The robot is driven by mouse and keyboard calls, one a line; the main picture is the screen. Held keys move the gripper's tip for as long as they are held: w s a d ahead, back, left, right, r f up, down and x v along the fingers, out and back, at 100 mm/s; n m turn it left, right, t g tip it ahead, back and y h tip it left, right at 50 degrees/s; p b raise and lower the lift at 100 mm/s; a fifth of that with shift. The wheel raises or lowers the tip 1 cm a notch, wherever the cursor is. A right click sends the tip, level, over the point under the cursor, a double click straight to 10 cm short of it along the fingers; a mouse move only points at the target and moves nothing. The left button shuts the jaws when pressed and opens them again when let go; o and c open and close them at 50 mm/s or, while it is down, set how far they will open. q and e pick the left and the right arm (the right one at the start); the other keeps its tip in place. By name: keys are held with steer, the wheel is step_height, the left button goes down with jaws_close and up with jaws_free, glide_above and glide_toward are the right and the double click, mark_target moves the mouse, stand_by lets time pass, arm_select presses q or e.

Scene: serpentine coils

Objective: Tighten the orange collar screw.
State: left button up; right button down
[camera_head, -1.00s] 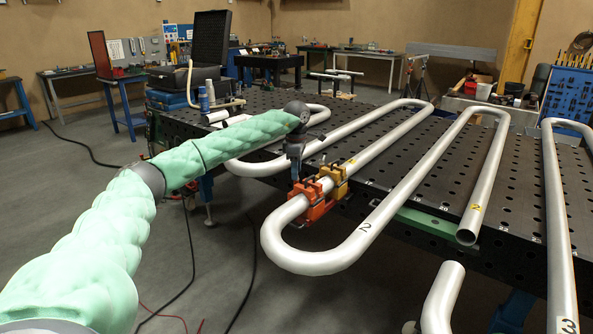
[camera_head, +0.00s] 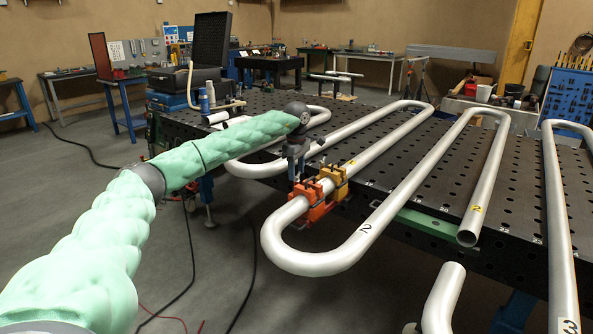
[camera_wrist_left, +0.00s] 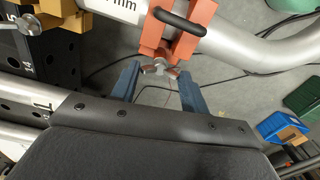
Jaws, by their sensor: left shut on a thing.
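The orange collar (camera_head: 318,208) is clamped around the silver tube of coil 2, near its front bend. In the left wrist view the orange collar (camera_wrist_left: 168,40) shows at the top, with a dark loop across it. Its small metal wing screw (camera_wrist_left: 158,69) sticks out toward my left gripper (camera_wrist_left: 160,80). The gripper's two blue fingers stand on either side of the screw, and I take it as shut on the screw. In the head view my left gripper (camera_head: 297,174) is just above and behind the orange collar, and the screw is hidden there. My right gripper is not in view.
A yellow collar (camera_head: 336,182) sits on the same tube right beside the orange one. Long silver coils lie across the black perforated table (camera_head: 420,205). A tube end (camera_head: 467,238) projects at the table's front edge. Open floor lies to the left, with cables on it.

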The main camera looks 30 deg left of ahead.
arm_select(q)
steer(key=shift+a+r, duration=0.1)
steer(key=shift+r, duration=0.1)
steer(key=o, duration=1)
steer(key=shift+f, duration=0.15)
step_height(320, 180, up, 7)
steer(key=shift+w+f+b, duration=0.1)
steer(key=shift+f+b, duration=0.1)
steer(key=shift+b, duration=0.45)
steer(key=shift+r, duration=0.6)
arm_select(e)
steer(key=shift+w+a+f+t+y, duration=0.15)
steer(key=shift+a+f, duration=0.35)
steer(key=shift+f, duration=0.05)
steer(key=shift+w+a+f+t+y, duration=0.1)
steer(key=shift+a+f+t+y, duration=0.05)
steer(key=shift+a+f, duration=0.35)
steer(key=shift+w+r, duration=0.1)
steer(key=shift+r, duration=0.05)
